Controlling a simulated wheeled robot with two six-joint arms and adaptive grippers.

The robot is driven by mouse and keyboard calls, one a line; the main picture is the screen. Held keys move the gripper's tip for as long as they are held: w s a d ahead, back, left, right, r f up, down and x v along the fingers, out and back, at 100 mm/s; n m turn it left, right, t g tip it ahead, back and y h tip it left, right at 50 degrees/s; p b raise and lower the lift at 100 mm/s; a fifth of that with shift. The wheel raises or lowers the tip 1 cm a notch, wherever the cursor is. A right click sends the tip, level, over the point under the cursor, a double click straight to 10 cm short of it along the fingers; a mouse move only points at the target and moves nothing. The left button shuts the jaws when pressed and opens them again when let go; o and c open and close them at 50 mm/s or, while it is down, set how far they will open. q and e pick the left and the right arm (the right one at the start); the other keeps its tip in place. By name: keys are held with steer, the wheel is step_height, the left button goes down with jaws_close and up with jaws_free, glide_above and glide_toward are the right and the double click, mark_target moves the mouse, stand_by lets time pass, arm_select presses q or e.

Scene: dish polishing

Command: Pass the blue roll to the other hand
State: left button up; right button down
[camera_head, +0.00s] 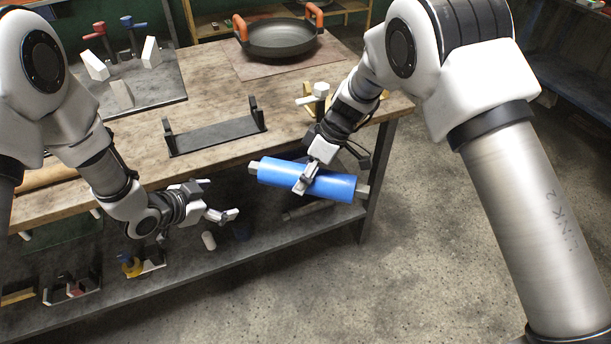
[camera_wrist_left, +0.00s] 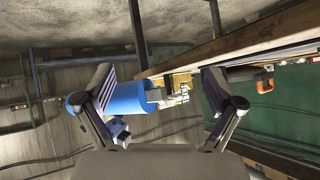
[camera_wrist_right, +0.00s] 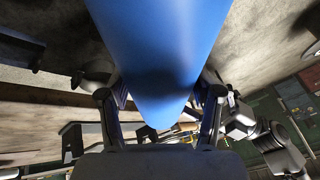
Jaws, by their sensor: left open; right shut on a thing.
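The blue roll (camera_head: 333,186) has pale square ends and is held roughly level, in front of the table's front edge. My right gripper (camera_head: 303,182) is shut on it near its middle. In the right wrist view the blue roll (camera_wrist_right: 160,50) fills the space between the fingers. My left gripper (camera_head: 225,212) is open and empty, to the left of the roll and a little lower, apart from it. In the left wrist view the blue roll (camera_wrist_left: 125,98) shows beyond the open left fingers (camera_wrist_left: 158,85), nearer the left finger, with its pale end pointing right.
A wooden table (camera_head: 215,85) carries a black pan with orange handles (camera_head: 280,38), an empty dark cradle (camera_head: 215,135) and a grey mat with white blocks (camera_head: 140,85). A lower shelf (camera_head: 200,265) lies under the grippers. The floor at right is clear.

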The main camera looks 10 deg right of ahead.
arm_select(q)
steer(key=s+a+f+n+g+y, duration=0.2)
steer(key=s+a+f+n+y, duration=0.2)
steer(key=s+a+f+n, duration=0.5)
steer(key=s+a+f+n+g+y, duration=0.1)
steer(key=s+f, duration=0.3)
steer(key=s, duration=0.7)
steer(key=s+a+f+n+g+y, duration=0.1)
steer(key=s+f+g, duration=0.3)
steer(key=s, duration=0.7)
steer(key=shift+a+f+n+g+y, duration=0.3)
steer(key=shift+a+f+y, duration=0.1)
steer(key=shift+a+f, duration=0.3)
steer(key=shift+s, duration=0.1)
